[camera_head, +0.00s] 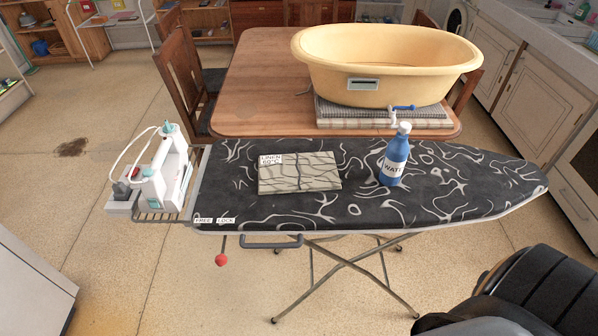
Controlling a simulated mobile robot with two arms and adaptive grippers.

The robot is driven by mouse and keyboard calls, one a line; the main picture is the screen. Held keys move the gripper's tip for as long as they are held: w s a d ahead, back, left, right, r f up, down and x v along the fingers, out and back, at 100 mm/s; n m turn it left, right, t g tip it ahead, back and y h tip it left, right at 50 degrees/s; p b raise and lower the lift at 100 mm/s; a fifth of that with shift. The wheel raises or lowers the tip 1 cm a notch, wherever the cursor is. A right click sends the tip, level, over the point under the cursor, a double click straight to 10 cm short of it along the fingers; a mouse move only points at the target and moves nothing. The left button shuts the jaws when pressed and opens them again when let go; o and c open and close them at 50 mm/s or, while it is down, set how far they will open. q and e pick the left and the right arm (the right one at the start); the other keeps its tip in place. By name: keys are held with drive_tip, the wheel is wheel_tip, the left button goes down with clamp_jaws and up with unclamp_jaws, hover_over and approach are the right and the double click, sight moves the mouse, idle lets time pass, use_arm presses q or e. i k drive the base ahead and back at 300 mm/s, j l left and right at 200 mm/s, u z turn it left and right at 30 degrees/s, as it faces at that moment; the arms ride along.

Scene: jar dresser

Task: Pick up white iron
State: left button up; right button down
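The white iron (162,174) has teal parts and stands on the wire rest (160,216) at the left end of the ironing board. A white cord loops above and to its left. A light box with a dark top (121,200) is beside the iron on the left and partly overlaps it in view. Neither of my grippers shows in the head view.
The dark patterned ironing board (450,193) holds folded cloth labelled linen (300,173) and a blue water bottle (394,157). Behind it, a wooden table (262,80) bears a yellow tub (385,62). Open floor (90,120) lies left of the iron.

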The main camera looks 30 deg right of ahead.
sight(169, 184)
drive_tip(key=z, duration=0.55)
drive_tip(key=i+j+z, duration=0.15)
drive_tip(key=j+z, duration=0.15)
drive_tip(key=i+j+z, duration=0.1)
drive_tip(key=j+z, duration=0.2)
drive_tip(key=j, duration=0.2)
drive_tip(key=j+z, duration=0.3)
drive_tip(key=j, duration=0.15)
